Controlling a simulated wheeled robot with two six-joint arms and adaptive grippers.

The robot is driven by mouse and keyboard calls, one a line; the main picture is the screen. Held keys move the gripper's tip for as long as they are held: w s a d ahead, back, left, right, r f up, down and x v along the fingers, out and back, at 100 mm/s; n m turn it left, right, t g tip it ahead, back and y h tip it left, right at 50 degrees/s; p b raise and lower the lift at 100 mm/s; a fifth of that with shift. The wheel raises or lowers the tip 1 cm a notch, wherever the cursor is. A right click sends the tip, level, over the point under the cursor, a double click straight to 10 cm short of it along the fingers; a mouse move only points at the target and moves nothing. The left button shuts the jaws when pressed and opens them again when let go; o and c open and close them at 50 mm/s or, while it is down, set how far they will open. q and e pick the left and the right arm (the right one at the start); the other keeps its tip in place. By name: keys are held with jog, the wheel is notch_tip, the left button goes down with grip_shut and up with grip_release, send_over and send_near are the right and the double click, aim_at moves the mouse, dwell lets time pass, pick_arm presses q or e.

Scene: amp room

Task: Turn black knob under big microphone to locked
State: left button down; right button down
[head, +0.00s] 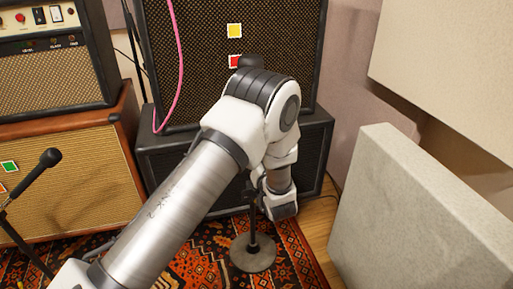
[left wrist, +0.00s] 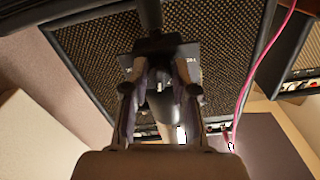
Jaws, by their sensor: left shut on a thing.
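The big microphone's black head (head: 250,61) shows above my left arm's elbow in front of a speaker cabinet. Most of its stand is hidden behind my arm; the lower pole and the round base (head: 253,252) show on the rug. My left gripper (left wrist: 159,88) is at the stand, low under the microphone, and is shut on the black knob (left wrist: 160,100), which sits dark between its fingers. A dark plate (left wrist: 190,62) with small white lettering, too small to read, is behind the fingertips. In the head view the fingers are mostly hidden. My right gripper is not in view.
A second microphone (head: 48,159) on a stand is at the left. Amplifiers (head: 55,85) and speaker cabinets (head: 150,30) stand behind. A pink cable (head: 177,60) hangs before the cabinet. A grey panel (head: 410,215) leans close at the right.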

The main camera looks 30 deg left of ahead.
pick_arm(q)
jog(key=shift+s+a+r+m+p, duration=0.1)
jog(key=shift+m+p, duration=5.45)
jog(key=shift+m, duration=2.05)
jog(key=c, duration=1)
grip_release()
jog(key=shift+o, duration=0.2)
jog(key=v, duration=1.2)
